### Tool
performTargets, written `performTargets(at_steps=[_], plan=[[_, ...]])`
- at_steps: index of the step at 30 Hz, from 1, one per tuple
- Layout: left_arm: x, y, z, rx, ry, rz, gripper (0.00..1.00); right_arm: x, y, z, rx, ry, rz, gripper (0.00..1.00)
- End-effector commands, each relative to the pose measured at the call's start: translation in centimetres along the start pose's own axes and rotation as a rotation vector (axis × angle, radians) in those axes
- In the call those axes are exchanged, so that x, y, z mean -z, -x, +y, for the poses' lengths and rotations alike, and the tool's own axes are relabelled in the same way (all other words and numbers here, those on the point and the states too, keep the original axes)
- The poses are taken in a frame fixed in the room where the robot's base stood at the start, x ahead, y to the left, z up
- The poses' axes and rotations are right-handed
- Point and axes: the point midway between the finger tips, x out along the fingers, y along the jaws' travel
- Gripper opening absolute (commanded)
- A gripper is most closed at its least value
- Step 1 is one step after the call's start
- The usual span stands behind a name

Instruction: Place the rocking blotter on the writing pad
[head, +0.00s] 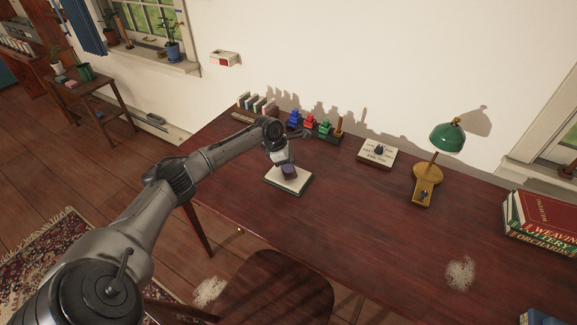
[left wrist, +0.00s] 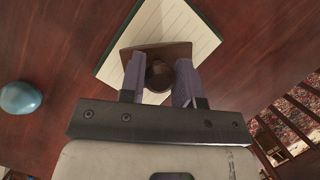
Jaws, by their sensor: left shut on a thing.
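The writing pad (head: 275,181), pale with a dark edge, lies flat on the dark red desk. In the left wrist view the writing pad (left wrist: 180,22) shows ruled lines. My left gripper (head: 289,170) is over the middle of the pad. In the left wrist view my left gripper (left wrist: 160,80) is shut on the round dark knob of the rocking blotter (left wrist: 178,51), whose brown wooden top shows. The blotter overlaps the pad in that view; I cannot tell whether it touches it. In the head view the gripper mostly hides the blotter. My right gripper is not in view.
A turquoise round object (left wrist: 21,98) lies on the desk beside the pad. The desk's front middle is clear.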

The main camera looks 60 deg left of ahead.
Motion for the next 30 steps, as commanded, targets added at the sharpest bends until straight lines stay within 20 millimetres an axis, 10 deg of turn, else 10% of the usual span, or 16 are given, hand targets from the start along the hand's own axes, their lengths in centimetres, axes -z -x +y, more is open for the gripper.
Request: performTargets(at_steps=[13, 14, 21, 30], plan=[[0.19, -0.52, 0.03, -0.001, 0.0, -0.002, 0.05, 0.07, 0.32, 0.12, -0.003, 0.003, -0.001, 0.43], [0.25, -0.61, 0.05, -0.001, 0.0, -0.001, 0.33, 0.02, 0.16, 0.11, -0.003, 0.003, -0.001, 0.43], [0.24, -0.62, 0.04, -0.001, -0.001, -0.001, 0.56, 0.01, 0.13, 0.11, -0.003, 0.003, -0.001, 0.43], [0.2, -0.54, 0.05, -0.002, -0.002, -0.002, 0.56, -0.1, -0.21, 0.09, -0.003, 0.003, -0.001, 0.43]])
